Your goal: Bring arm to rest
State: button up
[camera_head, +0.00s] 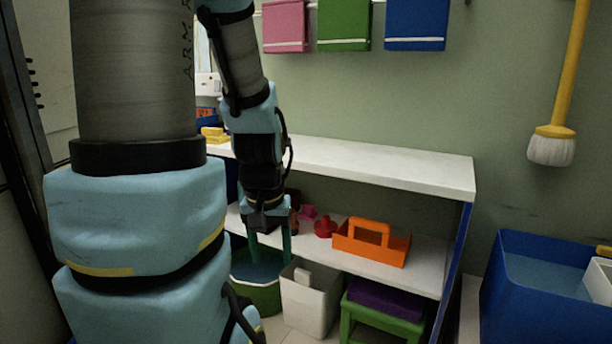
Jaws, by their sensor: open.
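My arm reaches up at the left of the head view and bends down again. My gripper (270,258) hangs from it, pointing downward, with its two teal fingers apart and nothing seen between them. The fingers show in front of the shelf unit (400,168), near its lower shelf edge and above or in front of a green tub (258,296). Whether the fingertips touch or enter the tub cannot be told.
An orange caddy (371,243) and a red item (325,228) stand on the lower shelf. A white bin (309,300) and a green stool (372,322) stand below. A blue basin (540,290) is at right, a hanging brush (552,147) above. The shelf top's right part is clear.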

notch_tip(320, 180, up, 23)
jog(key=p, duration=2.1)
jog(key=shift+r, duration=0.15)
